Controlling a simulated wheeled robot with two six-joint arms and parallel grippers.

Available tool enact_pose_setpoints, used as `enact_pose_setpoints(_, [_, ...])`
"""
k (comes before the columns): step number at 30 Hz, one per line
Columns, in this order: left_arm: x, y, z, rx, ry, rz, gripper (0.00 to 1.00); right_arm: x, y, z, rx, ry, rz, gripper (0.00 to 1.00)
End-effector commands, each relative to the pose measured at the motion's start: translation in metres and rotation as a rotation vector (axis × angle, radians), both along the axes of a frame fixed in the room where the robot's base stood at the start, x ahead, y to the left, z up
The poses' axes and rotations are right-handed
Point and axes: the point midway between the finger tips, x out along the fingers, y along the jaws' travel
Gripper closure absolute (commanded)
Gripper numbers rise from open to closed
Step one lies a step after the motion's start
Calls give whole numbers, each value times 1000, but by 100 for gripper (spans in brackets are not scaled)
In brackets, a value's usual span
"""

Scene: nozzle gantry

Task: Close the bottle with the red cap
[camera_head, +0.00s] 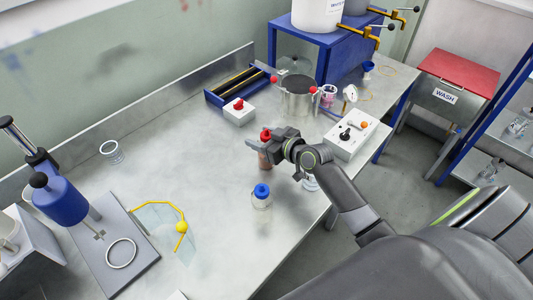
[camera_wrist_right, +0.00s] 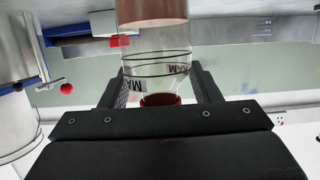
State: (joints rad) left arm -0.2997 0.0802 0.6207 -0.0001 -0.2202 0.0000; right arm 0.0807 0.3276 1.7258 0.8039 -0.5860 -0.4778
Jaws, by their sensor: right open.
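A clear bottle with brown contents (camera_head: 264,158) stands upright on the metal bench in the head view. Its brown part also shows in the wrist view (camera_wrist_right: 152,10), which is upside down. The red cap (camera_head: 265,134) is at the bottle's mouth; it shows in the wrist view (camera_wrist_right: 160,99) too. Whether it is screwed down I cannot tell. My right gripper (camera_head: 264,143) is open at the height of the bottle's neck. In the wrist view its fingers (camera_wrist_right: 160,88) stand either side of the neck and cap, with gaps. My left gripper is not in view.
A blue-capped bottle (camera_head: 262,194) stands nearby in front. A white control box (camera_head: 351,135), a small box with a red button (camera_head: 239,111) and a steel pot (camera_head: 299,100) stand behind. A blue stand device (camera_head: 62,200) is at left.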

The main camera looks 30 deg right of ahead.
Motion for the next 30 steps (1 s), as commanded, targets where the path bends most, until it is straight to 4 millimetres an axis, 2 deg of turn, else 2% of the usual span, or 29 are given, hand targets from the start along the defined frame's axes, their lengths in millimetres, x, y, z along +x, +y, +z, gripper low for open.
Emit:
enact_pose_setpoints(5, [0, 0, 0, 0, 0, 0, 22, 0, 0, 0, 0, 0, 0, 43])
enact_pose_setpoints(18, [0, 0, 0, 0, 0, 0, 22, -1, 0, 0, 0, 1, 0, 100])
enact_pose_setpoints(26, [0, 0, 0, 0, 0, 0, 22, -1, 0, 0, 0, 1, 0, 100])
enact_pose_setpoints(30, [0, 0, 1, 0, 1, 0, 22, 0, -1, 10, -3, -1, 2, 100])
